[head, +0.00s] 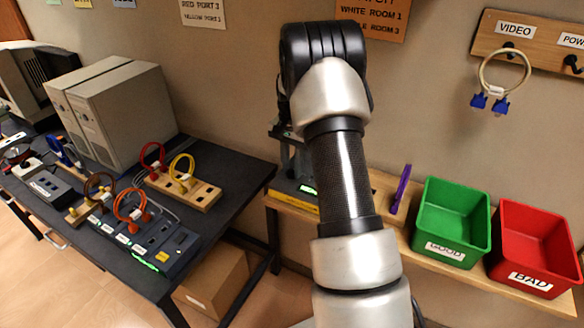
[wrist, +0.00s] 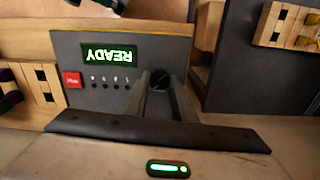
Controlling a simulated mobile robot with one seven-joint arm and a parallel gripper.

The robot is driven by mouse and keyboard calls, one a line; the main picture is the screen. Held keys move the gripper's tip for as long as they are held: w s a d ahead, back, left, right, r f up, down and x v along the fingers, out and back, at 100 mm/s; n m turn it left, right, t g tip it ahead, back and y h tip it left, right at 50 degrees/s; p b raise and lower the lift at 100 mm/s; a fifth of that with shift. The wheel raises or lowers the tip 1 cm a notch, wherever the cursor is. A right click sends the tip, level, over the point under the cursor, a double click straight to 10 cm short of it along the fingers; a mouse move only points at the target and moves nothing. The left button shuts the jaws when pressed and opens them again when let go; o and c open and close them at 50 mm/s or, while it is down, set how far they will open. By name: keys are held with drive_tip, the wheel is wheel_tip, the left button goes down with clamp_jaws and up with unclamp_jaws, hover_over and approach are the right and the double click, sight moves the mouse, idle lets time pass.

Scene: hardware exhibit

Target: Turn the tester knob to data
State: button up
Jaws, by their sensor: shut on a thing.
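The tester is a dark grey box (wrist: 68,48) with a lit green READY display (wrist: 108,54), upside down in the wrist view. It has a red button (wrist: 72,79) and a row of small dark dots with tiny marks. The black knob (wrist: 160,76) is at the right of its face. My gripper (wrist: 158,88) is shut on the knob, its fingers hiding most of it. I cannot read the knob's setting. In the head view the tester (head: 308,189) sits on a wooden shelf, mostly hidden behind my arm; the gripper is hidden there.
A purple cable (head: 400,188), a green GOOD bin (head: 452,220) and a red BAD bin (head: 535,248) stand right of the tester. A dark table (head: 255,172) at left holds computers, coloured cables and port boxes. A VIDEO cable (head: 483,75) hangs on the wall.

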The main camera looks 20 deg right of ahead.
sight(292, 170)
drive_tip(key=shift+m, duration=0.6)
drive_tip(key=shift+r, duration=0.1)
drive_tip(key=o, duration=1)
drive_tip(key=shift+o, duration=0.2)
wheel_tip(292, 170, up, 17)
drive_tip(key=shift+r, duration=0.15)
drive_tip(key=shift+r, duration=0.1)
